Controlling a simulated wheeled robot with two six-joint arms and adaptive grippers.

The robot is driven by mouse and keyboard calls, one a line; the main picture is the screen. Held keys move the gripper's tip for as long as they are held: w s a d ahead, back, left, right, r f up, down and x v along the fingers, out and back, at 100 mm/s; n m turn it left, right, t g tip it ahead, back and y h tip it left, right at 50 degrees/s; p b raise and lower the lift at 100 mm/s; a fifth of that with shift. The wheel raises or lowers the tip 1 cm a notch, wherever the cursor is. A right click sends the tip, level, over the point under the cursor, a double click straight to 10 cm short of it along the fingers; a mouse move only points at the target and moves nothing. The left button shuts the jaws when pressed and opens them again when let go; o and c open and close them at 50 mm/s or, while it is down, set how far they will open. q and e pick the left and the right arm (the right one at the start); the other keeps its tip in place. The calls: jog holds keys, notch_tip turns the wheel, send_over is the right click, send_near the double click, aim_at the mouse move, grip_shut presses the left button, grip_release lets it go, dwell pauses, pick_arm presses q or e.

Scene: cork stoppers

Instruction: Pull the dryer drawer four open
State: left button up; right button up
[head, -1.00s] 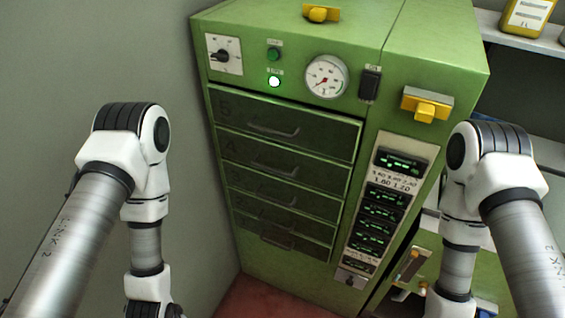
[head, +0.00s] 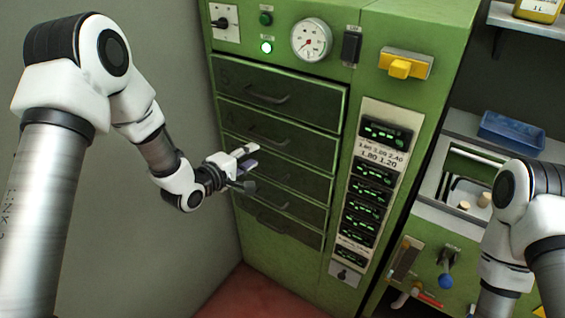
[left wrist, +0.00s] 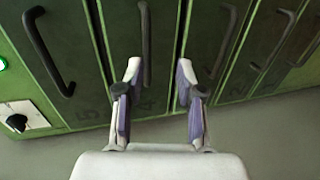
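The green dryer (head: 287,265) has a stack of dark-fronted drawers, all shut. Drawer four (head: 305,147) is second from the top; in the left wrist view its front (left wrist: 166,100) bears a "4" and a dark bar handle (left wrist: 146,40). My left gripper (head: 252,157) is in front of the drawers at about drawer four's lower edge. In the left wrist view, its fingers (left wrist: 159,72) are open and empty, with the handle appearing between them, nearer the left finger. I cannot tell how far the fingertips are from it. My right gripper is out of view; only its arm shows.
Drawer five (head: 310,98) is above, drawer three (head: 300,183) below. A switch panel (head: 225,22) and gauge (head: 311,40) sit above the drawers, a display column (head: 368,195) to their right. A grey wall stands close on the left. A blue tray (head: 512,133) is at right.

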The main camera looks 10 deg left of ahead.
aim_at(261, 139)
pick_arm(q)
jog(key=w, duration=0.2)
jog(key=w+d+p, duration=0.1)
jog(key=w, duration=0.5)
jog(key=shift+d, duration=0.2)
jog(key=shift+w+a+f, duration=0.15)
jog(key=shift+w+a, duration=0.05)
jog(key=shift+s+d, duration=0.1)
grip_shut()
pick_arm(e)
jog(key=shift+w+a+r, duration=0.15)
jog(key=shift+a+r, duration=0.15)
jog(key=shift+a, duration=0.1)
